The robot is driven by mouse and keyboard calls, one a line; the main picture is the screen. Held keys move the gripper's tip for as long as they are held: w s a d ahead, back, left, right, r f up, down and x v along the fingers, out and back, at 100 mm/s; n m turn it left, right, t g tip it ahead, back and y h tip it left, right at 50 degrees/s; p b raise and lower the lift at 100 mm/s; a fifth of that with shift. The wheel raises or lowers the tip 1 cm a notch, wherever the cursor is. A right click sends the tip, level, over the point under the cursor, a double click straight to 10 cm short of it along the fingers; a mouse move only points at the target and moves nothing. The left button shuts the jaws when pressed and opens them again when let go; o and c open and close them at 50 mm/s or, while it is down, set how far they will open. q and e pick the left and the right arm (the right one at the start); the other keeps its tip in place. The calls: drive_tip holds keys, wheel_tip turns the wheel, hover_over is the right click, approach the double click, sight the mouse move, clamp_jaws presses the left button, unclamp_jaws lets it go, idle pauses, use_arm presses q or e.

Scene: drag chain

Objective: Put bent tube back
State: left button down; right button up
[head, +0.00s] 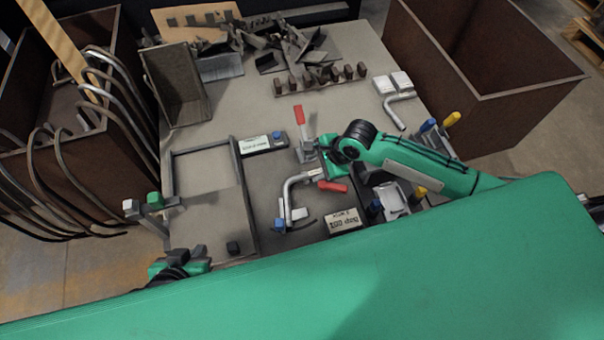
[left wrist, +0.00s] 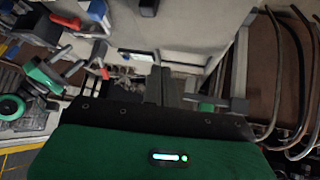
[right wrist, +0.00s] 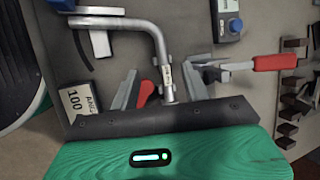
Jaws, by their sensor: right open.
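A grey bent tube (head: 290,188) lies on the bench fixture between red-handled clamps. It also shows in the right wrist view (right wrist: 150,35), its straight end running between my right fingers. My right gripper (head: 312,174) is open around that end; whether either finger touches the tube cannot be told. A second bent tube (head: 391,112) lies at the back right of the bench, beside two white boxes. My left gripper (head: 186,254) is at the bench's front left, away from the tubes. Its fingers (left wrist: 161,76) appear together and empty.
Red clamp handles stand behind (head: 299,114) and beside (head: 333,187) the tube. A labelled box (head: 344,222) lies in front. A brown bin (head: 480,60) stands right; long bent rods (head: 105,85) hang at a left bin. An empty frame (head: 205,170) lies left.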

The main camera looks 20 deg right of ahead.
sight(297, 178)
drive_tip(key=b+x, duration=0.2)
drive_tip(key=x, duration=0.7)
drive_tip(key=shift+d+b, duration=0.1)
drive_tip(key=shift+b, duration=0.2)
use_arm(q)
drive_tip(key=w+d+t+h, duration=0.2)
drive_tip(key=d+t+h, duration=0.1)
drive_tip(key=d, duration=0.3)
drive_tip(key=shift+d+r+t, duration=0.2)
drive_tip(key=shift+r+t, duration=0.05)
drive_tip(key=shift+t, duration=0.55)
use_arm(e)
drive_tip(key=shift+x, duration=1.05)
